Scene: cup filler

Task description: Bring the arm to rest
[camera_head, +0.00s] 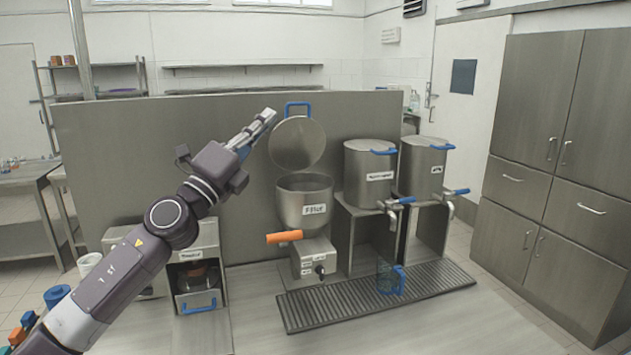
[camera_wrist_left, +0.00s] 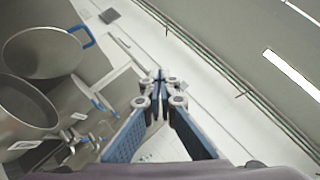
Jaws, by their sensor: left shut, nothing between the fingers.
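My left arm reaches in from the lower left in the head view, and my left gripper (camera_head: 266,117) is raised in front of the steel back panel. It is beside the open round lid (camera_head: 297,143) of the filler pot (camera_head: 305,204). The fingers are shut and empty; in the left wrist view the fingertips (camera_wrist_left: 160,76) meet. The wrist view also shows the lid (camera_wrist_left: 42,52) and the open pot (camera_wrist_left: 25,105) at the left, apart from the fingers. My right gripper is not in view.
Two steel dispensers (camera_head: 370,172) (camera_head: 422,167) with blue handles stand right of the filler. A blue cup (camera_head: 388,277) sits on the drip grate (camera_head: 350,305). An orange handle (camera_head: 284,237) sticks out from the filler. The front counter (camera_head: 420,325) is clear.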

